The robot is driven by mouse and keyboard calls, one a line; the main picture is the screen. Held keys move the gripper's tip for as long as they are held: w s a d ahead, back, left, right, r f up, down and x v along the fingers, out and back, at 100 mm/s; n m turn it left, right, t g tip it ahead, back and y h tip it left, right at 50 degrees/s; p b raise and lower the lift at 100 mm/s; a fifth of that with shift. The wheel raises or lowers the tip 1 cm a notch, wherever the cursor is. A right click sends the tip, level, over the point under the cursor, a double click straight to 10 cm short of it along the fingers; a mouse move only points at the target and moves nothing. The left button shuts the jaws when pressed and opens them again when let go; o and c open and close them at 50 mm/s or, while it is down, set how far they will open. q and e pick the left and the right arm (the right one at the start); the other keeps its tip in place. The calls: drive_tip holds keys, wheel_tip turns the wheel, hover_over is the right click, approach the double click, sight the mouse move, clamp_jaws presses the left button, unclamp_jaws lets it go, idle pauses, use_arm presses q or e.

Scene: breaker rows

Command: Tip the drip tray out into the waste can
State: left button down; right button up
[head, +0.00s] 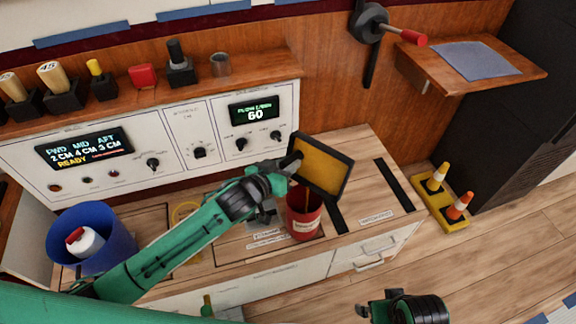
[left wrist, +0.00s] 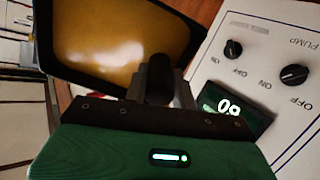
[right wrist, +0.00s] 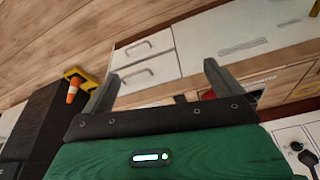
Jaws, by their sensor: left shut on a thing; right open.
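The drip tray (head: 321,168) is black-rimmed with amber liquid in it. It is steeply tilted above the red waste can (head: 304,226), which stands on the wooden counter. A thin yellow streak shows between the tray's lower edge and the can's mouth. My left gripper (head: 291,163) is shut on the tray's handle at its left side. In the left wrist view the tray (left wrist: 120,40) fills the upper left, with its dark handle between the fingers. My right gripper (head: 372,308) is open and empty, low in front of the counter; its fingers spread apart in the right wrist view (right wrist: 158,88).
A blue bin (head: 92,232) with a white, red-capped bottle inside stands at the counter's left. The control panel (head: 160,140) runs behind. A wooden shelf (head: 470,65) juts out upper right. Small cones (head: 440,178) stand on a yellow base on the floor. The counter's right end is clear.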

use_arm(q)
drive_tip(key=shift+s+a+f+t+b, duration=0.1)
drive_tip(key=shift+s+f+t+b, duration=0.25)
drive_tip(key=shift+b, duration=0.8)
drive_tip(key=shift+h, duration=0.3)
drive_tip(key=shift+a+t+b, duration=0.1)
drive_tip(key=shift+t+b, duration=0.15)
drive_tip(key=shift+b, duration=0.45)
drive_tip(key=shift+s+a+f+t+h+b, duration=0.2)
drive_tip(key=shift+s+t+h+b, duration=0.1)
drive_tip(key=shift+b, duration=0.5)
drive_tip(key=shift+s+f+t+b, duration=0.15)
drive_tip(key=shift+t+b, duration=0.15)
drive_tip(key=shift+b, duration=0.4)
drive_tip(key=shift+a+h+b, duration=0.1)
drive_tip(key=shift+h+b, duration=0.2)
drive_tip(key=shift+b, duration=0.1)
use_arm(e)
drive_tip(key=w+a+r+t+y, duration=0.2)
drive_tip(key=w+a+t+y, duration=0.2)
drive_tip(key=a+t, duration=0.4)
drive_tip(key=shift+w+a+r+n+y, duration=0.35)
drive_tip(key=shift+w+a, duration=0.2)
drive_tip(key=shift+a, duration=0.8)
drive_tip(key=shift+w, duration=0.1)
